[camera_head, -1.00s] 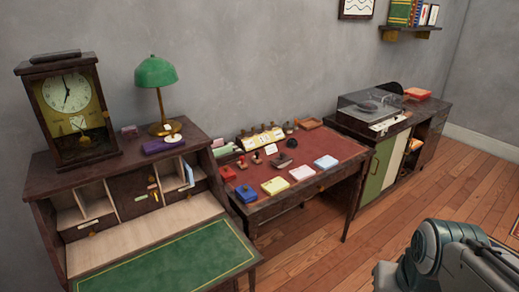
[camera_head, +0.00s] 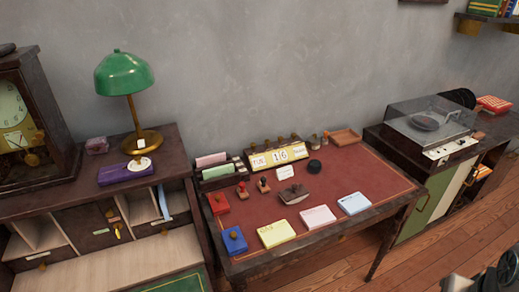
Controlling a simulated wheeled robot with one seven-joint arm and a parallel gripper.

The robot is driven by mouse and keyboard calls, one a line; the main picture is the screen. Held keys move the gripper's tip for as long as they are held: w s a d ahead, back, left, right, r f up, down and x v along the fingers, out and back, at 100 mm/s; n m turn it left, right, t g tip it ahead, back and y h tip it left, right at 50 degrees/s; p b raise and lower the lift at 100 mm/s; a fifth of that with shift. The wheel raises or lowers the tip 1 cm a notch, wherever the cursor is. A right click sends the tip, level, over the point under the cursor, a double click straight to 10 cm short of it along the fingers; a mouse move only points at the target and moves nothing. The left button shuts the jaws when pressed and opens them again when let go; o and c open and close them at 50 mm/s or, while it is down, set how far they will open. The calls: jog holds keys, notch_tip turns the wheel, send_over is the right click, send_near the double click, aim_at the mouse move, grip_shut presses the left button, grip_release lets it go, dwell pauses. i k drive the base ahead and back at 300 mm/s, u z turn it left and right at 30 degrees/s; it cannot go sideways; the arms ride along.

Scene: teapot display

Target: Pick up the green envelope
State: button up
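A pale green paper edge, which looks like the green envelope (camera_head: 217,171), stands in a dark rack (camera_head: 217,183) at the back left of the red-topped desk (camera_head: 345,180). A pink paper (camera_head: 211,159) stands just behind it in the same rack. Only the upper part of the green piece shows; the rack hides the rest. Part of my arm shows at the bottom right corner, well away from the rack. My gripper's fingers do not show.
A green lamp (camera_head: 124,73) and purple box (camera_head: 125,172) stand left on the secretary desk. A record player (camera_head: 430,120) is right. Floor at lower right is free.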

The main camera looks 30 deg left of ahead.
aim_at(216, 172)
jog(key=u, duration=0.5)
jog(key=i, duration=0.85)
jog(key=u, duration=1.3)
jog(key=i, duration=0.45)
jog(key=u, duration=0.4)
